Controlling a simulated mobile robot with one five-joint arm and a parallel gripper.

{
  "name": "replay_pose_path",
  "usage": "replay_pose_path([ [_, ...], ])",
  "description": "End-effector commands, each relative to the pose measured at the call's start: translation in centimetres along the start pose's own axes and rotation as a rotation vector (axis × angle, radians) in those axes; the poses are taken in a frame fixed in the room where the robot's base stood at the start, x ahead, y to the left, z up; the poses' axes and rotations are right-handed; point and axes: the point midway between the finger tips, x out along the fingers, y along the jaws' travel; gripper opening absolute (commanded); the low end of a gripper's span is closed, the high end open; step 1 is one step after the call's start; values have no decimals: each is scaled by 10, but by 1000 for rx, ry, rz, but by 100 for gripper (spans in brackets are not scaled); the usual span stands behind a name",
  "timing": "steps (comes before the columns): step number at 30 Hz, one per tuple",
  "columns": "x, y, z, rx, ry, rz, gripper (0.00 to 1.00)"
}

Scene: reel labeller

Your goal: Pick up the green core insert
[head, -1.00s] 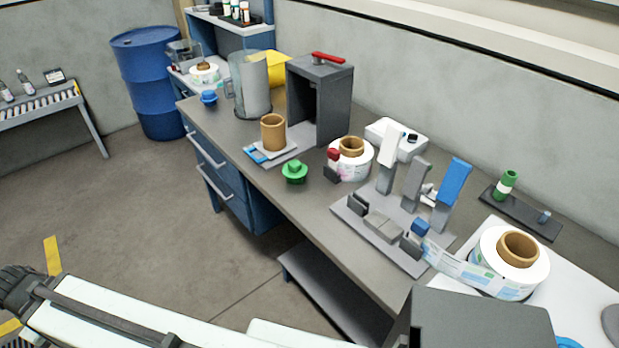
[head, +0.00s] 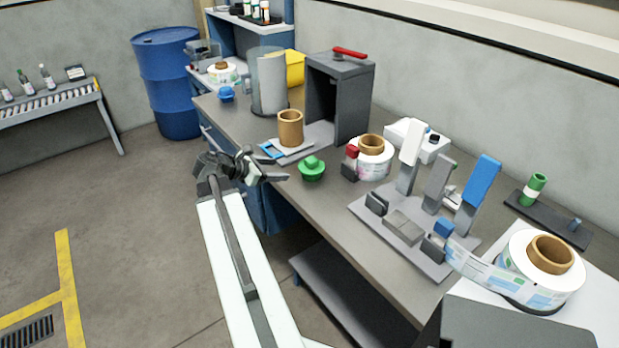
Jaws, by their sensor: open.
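The green core insert (head: 312,169) is a round flanged piece with a raised knob. It sits upright on the grey bench near its front edge. My gripper (head: 284,178) is at the end of my white arm, just left of the insert in the head view. Its jaws are open and point toward the insert, with nothing seen between them. I cannot tell from this one view how far the fingertips are from the insert or how high they are above the bench.
A cardboard core (head: 290,129) stands on a plate behind the insert, before a dark grey press (head: 340,95). A label roll (head: 371,160) and a red-topped block (head: 351,160) are to the right. A multi-lever stand (head: 400,228) is nearer. A blue insert (head: 227,94) sits farther left.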

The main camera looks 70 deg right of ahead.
Motion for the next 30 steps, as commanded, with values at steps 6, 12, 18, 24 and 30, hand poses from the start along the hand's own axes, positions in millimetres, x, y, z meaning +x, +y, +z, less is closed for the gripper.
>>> replay_pose_path([
  [6,40,-17,47,-160,-119,-51,60],
  [12,54,-17,47,-161,-119,-52,60],
  [18,66,-18,49,-161,-117,-50,60],
  [24,91,-18,50,-159,-116,-51,60],
  [30,116,-19,55,-160,-116,-50,60],
])
